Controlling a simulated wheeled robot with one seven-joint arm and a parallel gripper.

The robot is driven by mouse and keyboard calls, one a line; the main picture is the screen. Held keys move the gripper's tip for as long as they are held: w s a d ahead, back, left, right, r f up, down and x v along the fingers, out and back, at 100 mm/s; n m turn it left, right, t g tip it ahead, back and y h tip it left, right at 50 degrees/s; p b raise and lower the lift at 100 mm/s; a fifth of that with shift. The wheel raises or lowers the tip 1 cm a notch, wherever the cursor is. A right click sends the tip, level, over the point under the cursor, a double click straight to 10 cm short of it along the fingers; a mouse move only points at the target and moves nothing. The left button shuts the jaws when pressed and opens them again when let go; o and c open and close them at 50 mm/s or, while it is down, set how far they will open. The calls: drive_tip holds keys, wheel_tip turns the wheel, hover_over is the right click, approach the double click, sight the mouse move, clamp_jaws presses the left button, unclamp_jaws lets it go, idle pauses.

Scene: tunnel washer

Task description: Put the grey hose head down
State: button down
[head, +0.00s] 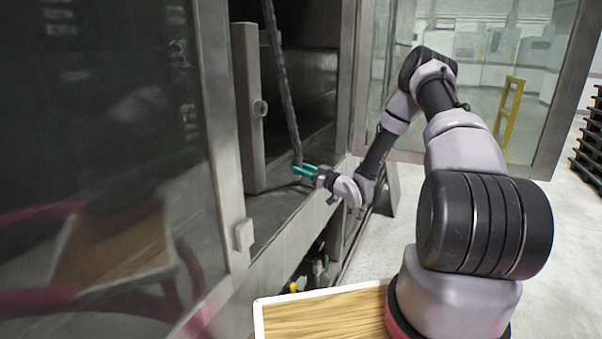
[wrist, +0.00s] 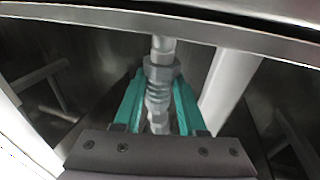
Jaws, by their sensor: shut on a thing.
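The grey hose head (wrist: 158,90) stands between the two green fingers of my gripper (wrist: 156,100) in the wrist view, and the fingers are shut on it. It has a nut-like collar and a ribbed part below, with a thin grey stem rising above. In the head view my gripper (head: 304,170) is inside the opening of the steel washer, over its floor, at the foot of a long dark hose (head: 280,75) that hangs from above. The hose head is too small in the head view to make out apart from the fingers. I cannot tell whether it touches the floor.
A steel panel (head: 248,110) stands upright left of my gripper inside the washer. The washer's front sill (head: 290,232) runs below my wrist. A glass door (head: 470,90) stands open to the right. A wooden-topped board (head: 325,315) lies at the bottom.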

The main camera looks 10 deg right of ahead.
drive_tip(key=shift+f, duration=0.6)
drive_tip(key=shift+f, duration=0.15)
drive_tip(key=shift+c, duration=2.4)
unclamp_jaws()
